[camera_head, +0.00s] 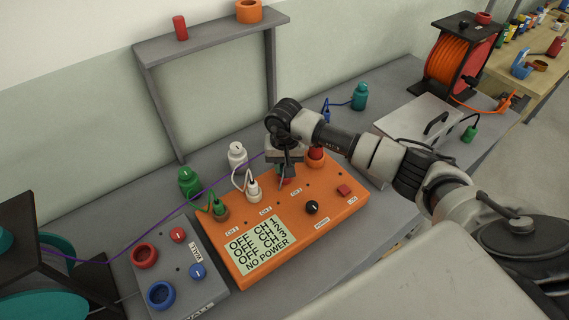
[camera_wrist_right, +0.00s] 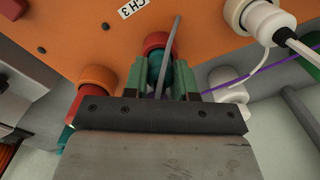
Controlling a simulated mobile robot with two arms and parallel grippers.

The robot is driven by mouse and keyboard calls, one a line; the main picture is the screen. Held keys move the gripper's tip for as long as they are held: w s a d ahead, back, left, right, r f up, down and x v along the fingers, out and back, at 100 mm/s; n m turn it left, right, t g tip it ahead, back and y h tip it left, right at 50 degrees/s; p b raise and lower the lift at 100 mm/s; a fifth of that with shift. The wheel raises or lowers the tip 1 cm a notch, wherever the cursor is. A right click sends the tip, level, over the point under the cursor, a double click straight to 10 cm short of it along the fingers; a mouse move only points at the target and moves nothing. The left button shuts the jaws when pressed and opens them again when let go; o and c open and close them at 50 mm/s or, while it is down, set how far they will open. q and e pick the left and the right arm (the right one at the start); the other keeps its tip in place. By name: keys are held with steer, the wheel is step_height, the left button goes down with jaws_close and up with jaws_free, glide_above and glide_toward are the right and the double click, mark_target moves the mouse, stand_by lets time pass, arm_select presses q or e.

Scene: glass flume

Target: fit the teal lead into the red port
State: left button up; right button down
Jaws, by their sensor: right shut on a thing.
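The orange power box (camera_head: 330,225) stands on the grey bench; its display reads OFF for its channels and NO POWER. My right gripper (camera_head: 287,165) reaches over its back edge at CH 3. In the right wrist view the gripper (camera_wrist_right: 160,80) is shut on the teal lead's plug (camera_wrist_right: 155,66), between its green fingers. The red port (camera_wrist_right: 158,42) is directly in front of the plug, and its red rim also shows under the gripper in the head view (camera_head: 290,181). I cannot tell whether the plug is inside the port or just touching it. My left gripper is out of view.
A green plug (camera_head: 220,210) and a white plug (camera_head: 254,192) stand in neighbouring ports. Green (camera_head: 188,182) and white (camera_head: 237,155) bottle-shaped pieces stand behind. A grey wall box (camera_head: 180,262) is at left, a grey shelf frame (camera_head: 210,35) behind. A purple cable (camera_head: 150,228) crosses the bench.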

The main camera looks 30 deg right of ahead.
steer(key=c, duration=0.9)
jaws_free()
steer(key=shift+f, duration=0.1)
steer(key=shift+r+p, duration=0.3)
steer(key=shift+p, duration=0.1)
step_height(320, 180, up, 12)
steer(key=b, duration=0.4)
steer(key=shift+f, duration=0.15)
